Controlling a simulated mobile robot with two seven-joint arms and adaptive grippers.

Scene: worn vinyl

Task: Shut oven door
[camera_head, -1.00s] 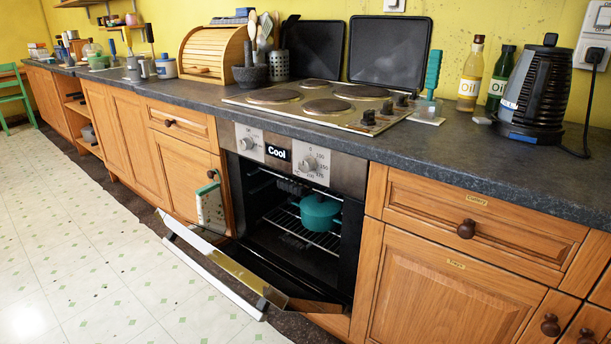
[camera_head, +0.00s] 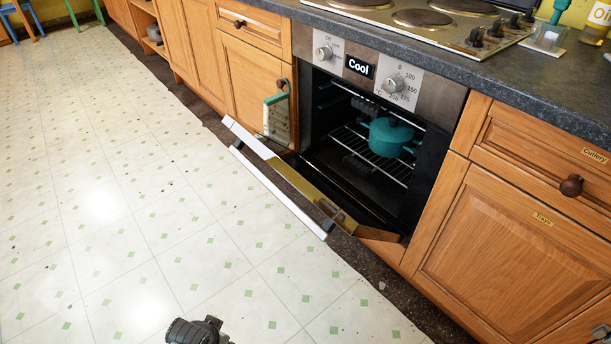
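The oven (camera_head: 375,75) is built into the wooden cabinets and its display reads "Cool". Its oven door (camera_head: 290,180) hangs open, hinged low and leaning out over the floor. A long white handle bar (camera_head: 275,190) runs along its outer side. A teal pot (camera_head: 388,138) sits on the wire rack inside the oven. A dark part of my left gripper (camera_head: 197,331) shows at the bottom edge, over the floor and apart from the door; its fingers cannot be made out. A small grey piece at the lower right edge may be my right gripper (camera_head: 601,331); its state is unclear.
The pale tiled floor (camera_head: 120,200) in front of the oven is clear. A teal-handled grater (camera_head: 278,117) hangs on the cabinet left of the oven. A drawer (camera_head: 540,150) and a cabinet door (camera_head: 500,240) stand to the right. The hob (camera_head: 430,18) is above.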

